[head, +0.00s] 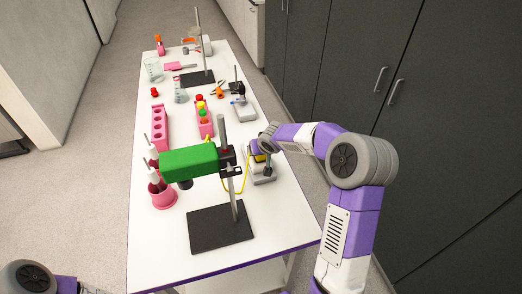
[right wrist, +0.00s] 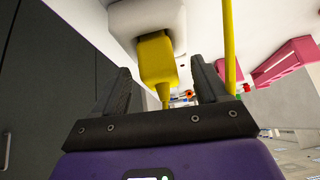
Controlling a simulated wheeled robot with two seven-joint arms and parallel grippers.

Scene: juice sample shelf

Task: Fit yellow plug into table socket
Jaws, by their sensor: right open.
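The yellow plug (right wrist: 157,60) sits between the fingers of my right gripper (right wrist: 163,90) in the right wrist view. The fingers are open, with a gap on each side of the plug. The plug's far end meets a pale, rounded block (right wrist: 148,18), which looks like the socket; how deep it sits cannot be told. In the head view my right gripper (head: 259,149) is at the table's right side, over a small grey device (head: 263,178), and hides most of the plug. A yellow cable (head: 240,186) hangs beside it. My left gripper is out of view.
A stand with a black base (head: 220,228) and a green block (head: 189,163) is close to the left of my right gripper. A pink cup (head: 164,196), pink racks (head: 160,128) and other labware stand on the white table. Dark cabinets (head: 350,60) line the right side.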

